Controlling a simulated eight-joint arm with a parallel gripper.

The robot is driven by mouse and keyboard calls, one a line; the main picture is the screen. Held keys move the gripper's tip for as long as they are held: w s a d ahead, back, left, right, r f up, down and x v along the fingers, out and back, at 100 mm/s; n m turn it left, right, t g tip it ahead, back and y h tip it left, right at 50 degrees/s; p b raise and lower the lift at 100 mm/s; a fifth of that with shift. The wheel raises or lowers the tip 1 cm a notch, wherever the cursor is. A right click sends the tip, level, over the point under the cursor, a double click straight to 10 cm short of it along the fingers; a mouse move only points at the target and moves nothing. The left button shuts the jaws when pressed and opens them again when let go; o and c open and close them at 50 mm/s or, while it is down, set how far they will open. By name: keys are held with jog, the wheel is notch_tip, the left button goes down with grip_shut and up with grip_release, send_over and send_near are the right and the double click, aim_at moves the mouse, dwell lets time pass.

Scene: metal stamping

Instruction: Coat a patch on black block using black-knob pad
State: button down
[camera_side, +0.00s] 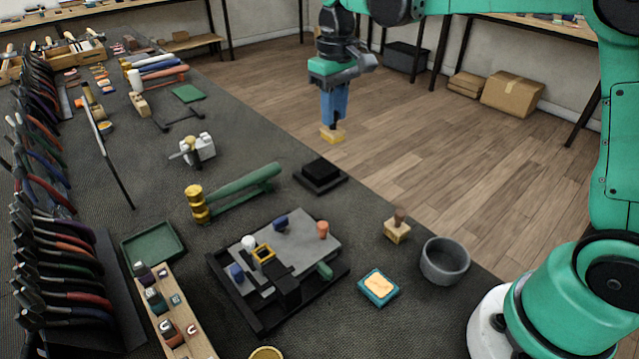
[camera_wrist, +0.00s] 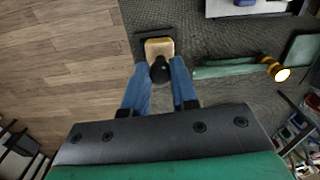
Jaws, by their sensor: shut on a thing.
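My gripper (camera_side: 335,117) has blue fingers shut on the black knob of a pad with a light tan block (camera_side: 332,135). In the wrist view, the black-knob pad (camera_wrist: 160,48) is between the fingertips (camera_wrist: 160,72). The pad hangs upright in the air, above and beyond the black block (camera_side: 321,171) in the side view. The black block sits on a wider flat black base at the table's edge. In the wrist view, the pad partly covers the black block (camera_wrist: 143,40). The underside of the pad is hidden.
A brown-knob stamp (camera_side: 397,230), a grey bowl (camera_side: 444,262) and a teal-rimmed dish (camera_side: 378,288) with yellowish filling stand at the front right. A green-handled mallet (camera_side: 235,190) lies left of the block. A fixture plate (camera_side: 310,240) is in front. Tool racks line the left.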

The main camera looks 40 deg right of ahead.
jog(key=shift+n, duration=0.4)
jog(key=w+f, duration=0.1)
jog(key=w, duration=0.1)
jog(key=w+d+f, duration=0.1)
jog(key=w+f, duration=0.1)
jog(key=shift+d+f, duration=0.2)
jog(key=shift+f, duration=0.05)
jog(key=shift+s, duration=0.1)
jog(key=shift+w+f, duration=0.25)
jog(key=shift+f, duration=1)
jog(key=shift+w+f, duration=0.25)
jog(key=shift+f, duration=1)
jog(key=shift+w, duration=0.3)
jog(key=shift+f, duration=0.6)
jog(key=shift+s, duration=0.1)
